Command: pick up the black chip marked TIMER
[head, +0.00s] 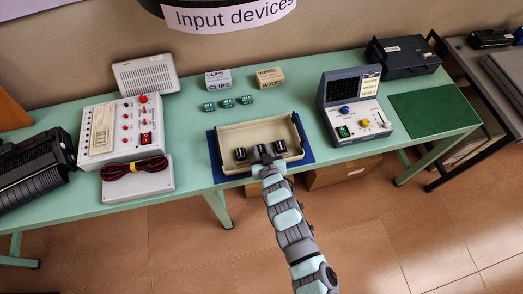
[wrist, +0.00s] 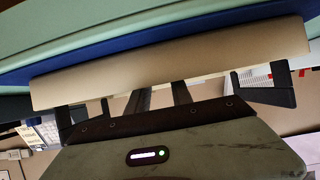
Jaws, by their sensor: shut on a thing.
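A beige tray (head: 229,136) holds black chips near its front side. One black chip (head: 240,154) is left of my gripper and another black chip (head: 280,146) is right of it. My gripper (head: 263,157) reaches over the tray's front wall and is shut on a middle black chip (head: 260,149), mostly hidden behind it. No marking on the chips is readable, so I cannot tell which is TIMER. In the wrist view my gripper's dark fingers (wrist: 163,92) pass behind the beige tray wall (wrist: 170,65), which hides their tips and the chip.
The tray sits on a blue mat (head: 213,152) on a green table (head: 192,186). Behind it are small green blocks (head: 227,103) and boxes marked CLIPS (head: 218,79) and WIRES (head: 270,78). A control panel (head: 120,130) stands left and a display device (head: 353,105) right.

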